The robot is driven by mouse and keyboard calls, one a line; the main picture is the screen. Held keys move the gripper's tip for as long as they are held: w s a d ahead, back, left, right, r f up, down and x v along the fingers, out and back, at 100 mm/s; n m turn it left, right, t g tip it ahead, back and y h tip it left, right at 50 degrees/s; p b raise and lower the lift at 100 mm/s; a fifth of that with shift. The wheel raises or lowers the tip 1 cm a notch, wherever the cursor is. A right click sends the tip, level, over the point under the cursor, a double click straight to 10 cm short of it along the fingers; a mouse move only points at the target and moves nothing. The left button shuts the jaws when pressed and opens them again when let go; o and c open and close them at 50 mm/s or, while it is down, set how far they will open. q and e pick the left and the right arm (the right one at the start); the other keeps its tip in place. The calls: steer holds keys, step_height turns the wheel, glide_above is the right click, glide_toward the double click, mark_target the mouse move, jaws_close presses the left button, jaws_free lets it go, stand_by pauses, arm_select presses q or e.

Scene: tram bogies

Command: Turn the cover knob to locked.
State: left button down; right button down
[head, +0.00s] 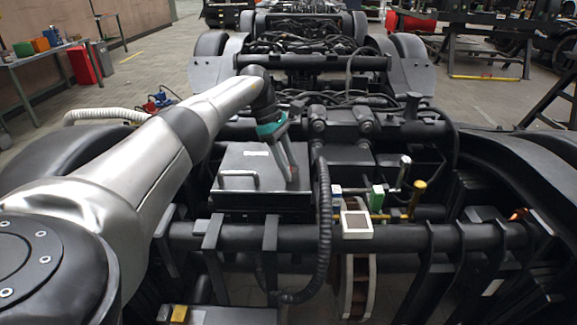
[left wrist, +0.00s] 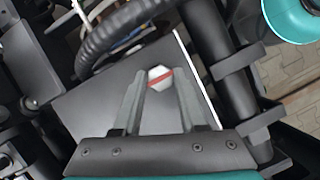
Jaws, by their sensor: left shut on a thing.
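The cover (head: 262,168) is a dark flat box lid with a small white label and a bar handle at its left front, set in the bogie frame. My left gripper (head: 291,178) points down onto the right part of this cover. In the left wrist view, the cover knob (left wrist: 160,74) is a small whitish many-sided knob with a red stripe across it. The stripe lies nearly level in that picture, rising slightly to the right. My left gripper's fingers (left wrist: 160,84) are shut on the knob from both sides. The knob is hidden in the head view. My right gripper is not in view.
A thick black corrugated hose (head: 324,215) runs just right of the cover. Green-and-white valve parts (head: 377,197) and a yellow lever (head: 415,196) stand farther right. A dark crossbeam (head: 450,237) lies in front. A teal round part (left wrist: 292,18) shows in the wrist view.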

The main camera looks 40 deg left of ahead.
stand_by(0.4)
arm_select(q)
steer(key=shift+c, duration=2.2)
jaws_free()
steer(key=shift+p+v, duration=0.55)
steer(key=shift+v, duration=0.6)
steer(key=p+v, duration=0.1)
steer(key=v, duration=0.1)
steer(key=shift+s+a+r, duration=0.1)
steer(key=shift+a+r, duration=0.05)
steer(key=shift+r, duration=0.2)
steer(key=p+v, duration=0.3)
steer(key=v, duration=0.4)
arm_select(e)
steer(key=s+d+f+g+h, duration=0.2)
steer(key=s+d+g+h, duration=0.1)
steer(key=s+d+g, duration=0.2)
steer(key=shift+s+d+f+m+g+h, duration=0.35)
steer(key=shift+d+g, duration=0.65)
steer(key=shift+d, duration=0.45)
